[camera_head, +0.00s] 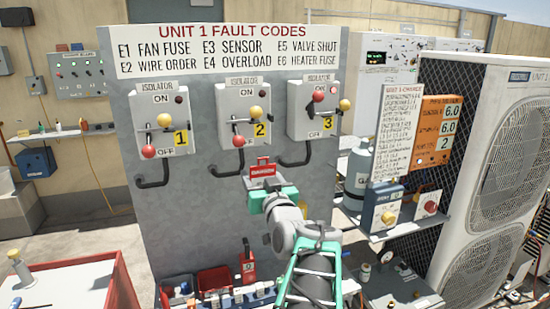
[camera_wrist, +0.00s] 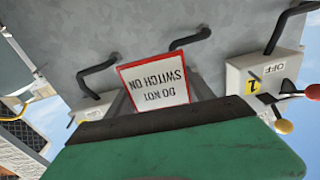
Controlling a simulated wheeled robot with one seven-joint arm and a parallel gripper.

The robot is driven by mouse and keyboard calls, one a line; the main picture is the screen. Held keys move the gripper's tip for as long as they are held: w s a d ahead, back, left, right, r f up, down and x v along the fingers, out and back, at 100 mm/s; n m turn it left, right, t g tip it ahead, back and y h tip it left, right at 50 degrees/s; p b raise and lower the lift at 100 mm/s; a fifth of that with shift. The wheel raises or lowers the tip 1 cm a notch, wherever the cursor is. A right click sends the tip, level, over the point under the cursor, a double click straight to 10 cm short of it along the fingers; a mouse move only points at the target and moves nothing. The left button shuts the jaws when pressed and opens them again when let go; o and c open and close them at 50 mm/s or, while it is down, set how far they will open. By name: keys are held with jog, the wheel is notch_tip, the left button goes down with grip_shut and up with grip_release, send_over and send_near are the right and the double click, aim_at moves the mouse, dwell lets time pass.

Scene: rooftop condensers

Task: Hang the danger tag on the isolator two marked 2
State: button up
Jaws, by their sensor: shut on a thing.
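The danger tag (camera_head: 262,172) is red with a white word on its front. In the wrist view its other face, the danger tag (camera_wrist: 158,83), is white with a red border and reads "DO NOT SWITCH ON" upside down. My gripper (camera_head: 266,190) is shut on its lower edge and holds it upright before the grey panel. Isolator two (camera_head: 232,104), marked 2 on yellow, is above and slightly left of the tag. Its red knob (camera_head: 238,141) is low by OFF; a yellow knob (camera_head: 249,112) sticks out higher. The tag is apart from it.
Isolator 1 (camera_head: 148,105) is to the left, red knob low. Isolator 3 (camera_head: 306,122) is to the right, red knob high by ON. Bent black conduits hang beneath. A low shelf holds bins (camera_head: 213,281) and a red item (camera_head: 248,262). A condenser (camera_head: 500,150) stands right.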

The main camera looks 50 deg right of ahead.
aim_at(275, 167)
jog(key=shift+m+h, duration=0.3)
jog(key=s+d+r, duration=0.2)
jog(key=d, duration=0.1)
jog(key=shift+s+r, duration=0.15)
jog(key=shift+r, duration=0.15)
jog(key=f+p+x, duration=0.2)
jog(key=p+x, duration=0.1)
jog(key=x, duration=0.5)
jog(key=shift+w, duration=0.45)
jog(key=shift+d+r, duration=0.15)
jog(key=o, duration=1.9)
jog(key=shift+c, duration=0.2)
